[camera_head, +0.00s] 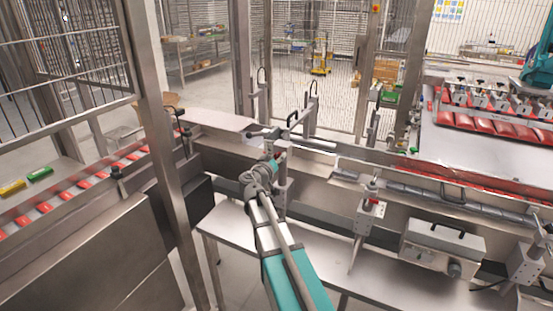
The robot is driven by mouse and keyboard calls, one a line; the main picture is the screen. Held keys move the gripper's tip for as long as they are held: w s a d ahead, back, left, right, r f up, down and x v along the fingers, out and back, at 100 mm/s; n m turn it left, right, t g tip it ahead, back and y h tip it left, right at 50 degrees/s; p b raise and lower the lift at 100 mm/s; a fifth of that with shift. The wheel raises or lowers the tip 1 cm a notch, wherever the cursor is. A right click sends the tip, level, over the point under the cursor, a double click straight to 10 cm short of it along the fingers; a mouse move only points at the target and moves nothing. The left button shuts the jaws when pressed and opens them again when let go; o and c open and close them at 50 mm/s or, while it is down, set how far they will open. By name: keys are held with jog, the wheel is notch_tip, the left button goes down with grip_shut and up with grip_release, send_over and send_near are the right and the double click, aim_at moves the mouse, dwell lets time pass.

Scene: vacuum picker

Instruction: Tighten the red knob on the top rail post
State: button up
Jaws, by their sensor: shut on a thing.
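My arm reaches up from the bottom centre, and my gripper (276,158) is at the upper part of a grey metal rail post (283,193). The gripper looks small and partly merges with the post, and its fingers are closed on a small part there. This part is probably the red knob, but it is mostly hidden by the gripper and only a trace of reddish colour shows. A grey clamp and rail (290,128) sit just above the gripper.
Another post with a red part (372,186) stands to the right, apart from my gripper. A grey control box (440,248) sits at lower right. Metal rails surround the arm.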

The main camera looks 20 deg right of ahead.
jog(key=shift+s, duration=0.1)
dwell(0.4)
jog(key=o, duration=1.1)
jog(key=shift+o, duration=0.2)
jog(key=v, duration=1.2)
